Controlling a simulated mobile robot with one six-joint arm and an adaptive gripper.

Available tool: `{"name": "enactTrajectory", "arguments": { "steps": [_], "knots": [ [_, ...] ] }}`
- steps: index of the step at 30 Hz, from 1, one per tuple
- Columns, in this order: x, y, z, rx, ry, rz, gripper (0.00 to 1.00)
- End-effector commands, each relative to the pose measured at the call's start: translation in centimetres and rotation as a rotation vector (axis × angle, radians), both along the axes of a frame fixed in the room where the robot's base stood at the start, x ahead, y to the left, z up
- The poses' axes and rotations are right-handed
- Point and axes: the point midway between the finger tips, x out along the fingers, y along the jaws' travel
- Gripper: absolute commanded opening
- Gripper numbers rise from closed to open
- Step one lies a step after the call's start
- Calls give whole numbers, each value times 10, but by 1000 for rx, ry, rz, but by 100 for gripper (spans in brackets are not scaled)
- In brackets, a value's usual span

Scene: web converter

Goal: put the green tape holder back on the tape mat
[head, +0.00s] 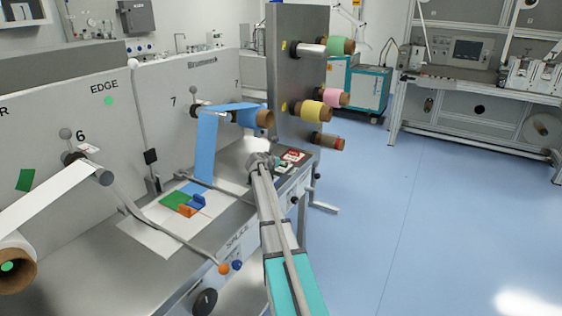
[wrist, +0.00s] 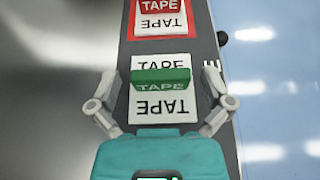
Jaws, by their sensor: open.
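The green tape holder (wrist: 160,76) is a small green block marked TAPE. In the wrist view it sits over the middle of a white mat printed TAPE (wrist: 165,115) and hides part of it. My gripper (wrist: 160,76) is open, with one finger on each side of the holder and a visible gap on both sides. A second mat, red and white and also printed TAPE (wrist: 160,24), lies just beyond. In the head view my gripper (head: 262,160) is low over the bench's right end and partly hides this spot.
The mats lie on a narrow dark ledge with open floor (wrist: 265,90) to its right. Tape rolls (head: 313,111) stick out from a grey panel (head: 290,50) behind.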

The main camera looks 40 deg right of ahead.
Motion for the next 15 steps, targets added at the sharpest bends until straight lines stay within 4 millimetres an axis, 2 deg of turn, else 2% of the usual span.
{"name": "enactTrajectory", "arguments": {
  "steps": [8, 15],
  "knots": [
    [-11, 24, 14, 0, 1, 3, 100],
    [-25, 58, 30, 0, 0, 2, 100]
  ]
}}
